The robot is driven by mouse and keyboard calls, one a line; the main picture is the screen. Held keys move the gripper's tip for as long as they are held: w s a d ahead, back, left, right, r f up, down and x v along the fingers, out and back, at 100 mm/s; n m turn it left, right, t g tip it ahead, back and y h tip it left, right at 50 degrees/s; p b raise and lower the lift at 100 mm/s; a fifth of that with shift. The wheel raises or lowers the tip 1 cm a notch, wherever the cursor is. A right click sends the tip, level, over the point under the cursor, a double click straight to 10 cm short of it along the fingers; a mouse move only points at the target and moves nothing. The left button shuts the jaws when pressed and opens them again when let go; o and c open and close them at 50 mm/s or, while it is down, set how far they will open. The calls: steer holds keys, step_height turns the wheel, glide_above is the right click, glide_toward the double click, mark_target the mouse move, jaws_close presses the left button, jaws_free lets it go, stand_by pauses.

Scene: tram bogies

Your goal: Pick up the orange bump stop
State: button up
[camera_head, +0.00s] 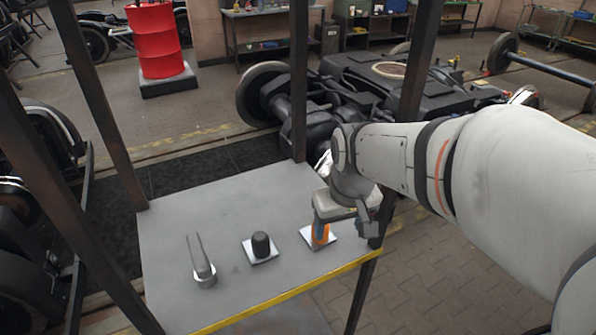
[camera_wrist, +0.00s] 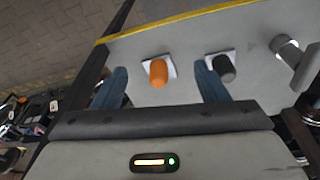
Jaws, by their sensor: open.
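The orange bump stop (camera_head: 320,232) stands upright on a white square pad at the right end of the grey shelf (camera_head: 228,212). In the head view my gripper (camera_head: 345,225) is right above and beside it and partly hides it. In the wrist view the orange bump stop (camera_wrist: 158,73) shows beyond and between my two blue-grey fingers, nearer the left one. My gripper (camera_wrist: 162,85) is open and its fingers appear apart from the bump stop. How far the fingertips are above the shelf is hard to tell.
A black bump stop (camera_head: 261,245) stands on a white pad left of the orange one. Dark posts (camera_head: 299,80) rise at the shelf corners, one close to my arm. A yellow strip (camera_head: 290,290) marks the shelf's front edge.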

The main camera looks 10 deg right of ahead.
steer(key=w+f+n, duration=0.1)
steer(key=w+f, duration=0.1)
steer(key=w, duration=0.2)
steer(key=w+f+n+g+p, duration=0.1)
steer(key=w+f, duration=0.2)
steer(key=w, duration=0.2)
steer(key=w+f+g+p, duration=0.1)
steer(key=w+f, duration=0.2)
steer(key=w, duration=0.2)
steer(key=shift+w+f+n, duration=0.1)
steer(key=shift+f+n, duration=0.05)
steer(key=shift+n, duration=0.25)
steer(key=shift+w+f, duration=0.1)
steer(key=shift+f, duration=0.2)
step_height(320, 180, down, 8)
steer(key=shift+a+r+p, duration=0.1)
steer(key=shift+r+p, duration=0.1)
steer(key=shift+p, duration=0.85)
steer(key=c, duration=1.2)
